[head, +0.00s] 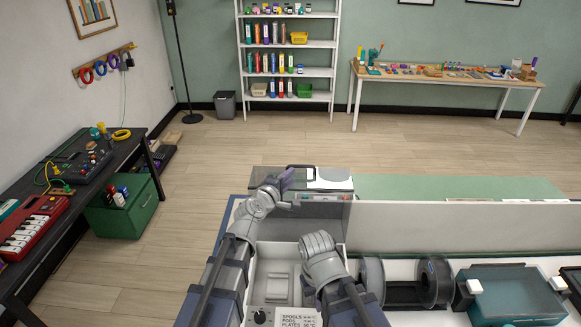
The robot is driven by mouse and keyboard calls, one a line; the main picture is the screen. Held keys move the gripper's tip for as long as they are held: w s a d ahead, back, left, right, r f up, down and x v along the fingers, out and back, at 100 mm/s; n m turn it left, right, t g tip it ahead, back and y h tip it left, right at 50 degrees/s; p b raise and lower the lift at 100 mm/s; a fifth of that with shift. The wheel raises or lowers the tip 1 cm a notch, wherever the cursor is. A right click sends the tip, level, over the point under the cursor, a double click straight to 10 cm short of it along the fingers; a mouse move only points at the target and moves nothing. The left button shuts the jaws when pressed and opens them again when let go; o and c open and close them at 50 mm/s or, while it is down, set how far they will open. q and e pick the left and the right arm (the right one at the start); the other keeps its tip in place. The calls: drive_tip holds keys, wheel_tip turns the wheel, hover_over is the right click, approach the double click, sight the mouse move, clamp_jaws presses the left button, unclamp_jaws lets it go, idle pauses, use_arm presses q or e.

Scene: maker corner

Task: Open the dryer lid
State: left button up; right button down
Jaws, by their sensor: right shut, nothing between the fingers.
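The dryer (252,285) is a pale box at the bottom centre, with a black knob and a printed label on its front. Its inside shows from above, with a light insert in it. The smoky see-through lid (335,225) stands raised at the back of the box, with a dark handle (300,167) along its top edge. My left gripper (286,179) is at the lid's upper part, just below and left of the handle; its finger gap is not clear, nor whether it touches the lid. My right gripper (318,243) is shut and empty over the box's right side.
A long pale divider panel (460,228) runs right from the dryer. A black bench (25,292) with a red keyboard (30,225) stands at left.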

sight(301, 167)
use_arm(q)
drive_tip(key=shift+w+d, duration=0.1)
drive_tip(key=shift+d, duration=0.2)
drive_tip(key=b+x, duration=0.1)
drive_tip(key=x, duration=0.6)
drive_tip(key=shift+w, duration=0.25)
drive_tip(key=shift+s, duration=0.1)
clamp_jaws()
idle(1.0)
